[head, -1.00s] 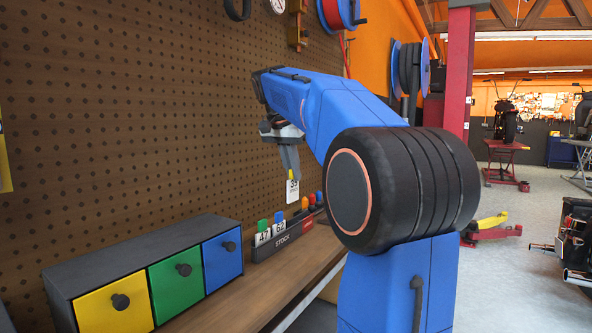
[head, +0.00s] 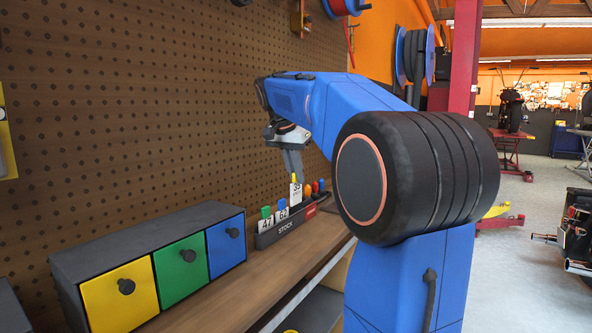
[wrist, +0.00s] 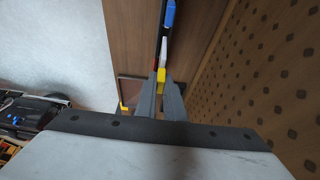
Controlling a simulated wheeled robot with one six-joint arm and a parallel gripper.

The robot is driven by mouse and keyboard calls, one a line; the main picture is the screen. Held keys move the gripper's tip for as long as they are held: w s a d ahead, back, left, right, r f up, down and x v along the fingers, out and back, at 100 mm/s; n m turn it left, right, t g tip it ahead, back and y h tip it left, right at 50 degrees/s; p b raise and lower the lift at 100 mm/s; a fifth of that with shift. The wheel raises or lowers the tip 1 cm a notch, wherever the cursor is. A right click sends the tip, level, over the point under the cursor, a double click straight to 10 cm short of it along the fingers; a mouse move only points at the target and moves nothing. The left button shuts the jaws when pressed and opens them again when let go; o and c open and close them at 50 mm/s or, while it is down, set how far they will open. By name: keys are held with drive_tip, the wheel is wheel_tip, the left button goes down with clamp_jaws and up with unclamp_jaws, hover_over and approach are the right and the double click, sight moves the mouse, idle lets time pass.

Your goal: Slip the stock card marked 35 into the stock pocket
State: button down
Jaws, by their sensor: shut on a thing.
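My gripper (head: 294,174) is shut on the yellow tab (wrist: 161,75) of the white stock card marked 35 (head: 296,192). The card hangs upright below the fingers in the head view. Its lower edge is at or just above the dark stock pocket (head: 276,233), a long holder lettered STOCK on the bench. I cannot tell whether that edge is inside the pocket. Cards marked 47 (head: 265,224) with a green tab and 62 (head: 282,213) with a blue tab stand in the pocket, left of the held card. In the wrist view the fingers hide most of the card.
A drawer unit (head: 150,235) with yellow, green and blue fronts stands on the wooden bench (head: 322,233) at left. Red, orange and blue items (head: 314,188) stand beyond the card. The pegboard wall (head: 130,110) rises close behind the bench. The bench front is clear.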

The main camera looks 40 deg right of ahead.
sight(294, 183)
drive_tip(key=shift+f, duration=2.55)
drive_tip(key=shift+f, duration=0.1)
drive_tip(key=c, duration=1.8)
unclamp_jaws()
drive_tip(key=v, duration=1.7)
drive_tip(key=shift+r, duration=0.25)
drive_tip(key=shift+s+a, duration=0.1)
